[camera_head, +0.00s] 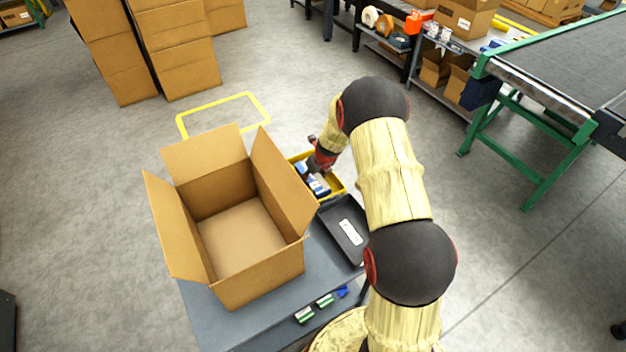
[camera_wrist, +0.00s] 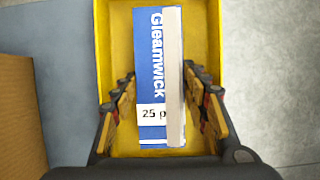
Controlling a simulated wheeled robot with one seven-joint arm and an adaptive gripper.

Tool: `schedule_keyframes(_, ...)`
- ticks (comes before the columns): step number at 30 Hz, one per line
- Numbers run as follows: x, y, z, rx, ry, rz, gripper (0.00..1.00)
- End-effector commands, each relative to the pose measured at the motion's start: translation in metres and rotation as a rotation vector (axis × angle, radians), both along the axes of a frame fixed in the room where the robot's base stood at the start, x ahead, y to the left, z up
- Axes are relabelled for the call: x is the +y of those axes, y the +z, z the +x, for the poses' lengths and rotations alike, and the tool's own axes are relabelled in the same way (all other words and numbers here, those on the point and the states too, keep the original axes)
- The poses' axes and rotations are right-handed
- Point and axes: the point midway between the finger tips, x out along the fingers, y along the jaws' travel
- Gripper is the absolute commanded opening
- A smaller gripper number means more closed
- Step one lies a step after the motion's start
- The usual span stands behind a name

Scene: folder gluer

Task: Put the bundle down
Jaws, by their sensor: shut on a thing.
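The bundle (camera_wrist: 150,75) is blue and white, with "Gleamwick" and "25 p" printed on it and a pale strip along its right side. In the wrist view it stands lengthwise between the two fingers of my gripper (camera_wrist: 160,105), which is shut on it. The bundle is over or inside a yellow bin (camera_wrist: 215,50), within its walls. I cannot tell whether it touches the bin floor. In the head view the yellow bin (camera_head: 337,192) is at the far end of the grey table, with blue and white contents (camera_head: 316,186); my arm partly hides the gripper there.
A large open, empty cardboard box (camera_head: 245,278) stands left of the bin on the grey table (camera_head: 215,318). A black tray (camera_head: 335,222) with a white item (camera_head: 349,232) lies nearer than the bin. Small green and white items (camera_head: 304,315) are at the table's front.

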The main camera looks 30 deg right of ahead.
Motion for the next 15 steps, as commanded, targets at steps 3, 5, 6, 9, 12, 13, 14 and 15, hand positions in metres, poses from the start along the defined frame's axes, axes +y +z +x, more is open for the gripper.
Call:
schedule_keyframes(3, -0.0005, -0.0006, 0.0014, -0.003, 0.001, -0.001, 0.11)
schedule_keyframes(5, -0.0005, 0.0001, 0.0014, -0.003, 0.001, -0.001, 0.11)
schedule_keyframes(6, -0.0004, 0.0003, 0.0013, -0.003, 0.001, -0.001, 0.11)
schedule_keyframes(9, -0.0003, -0.0007, 0.0012, -0.003, 0.0, -0.001, 0.11)
schedule_keyframes(12, -0.0002, -0.0029, 0.001, -0.002, 0.0, -0.001, 0.46)
schedule_keyframes(13, -0.0002, -0.0026, 0.001, -0.002, 0.001, -0.001, 0.48)
schedule_keyframes(14, -0.0002, -0.0026, 0.001, -0.002, 0.001, -0.001, 0.49)
schedule_keyframes(15, -0.0002, -0.0027, 0.0009, -0.002, 0.001, -0.001, 0.52)
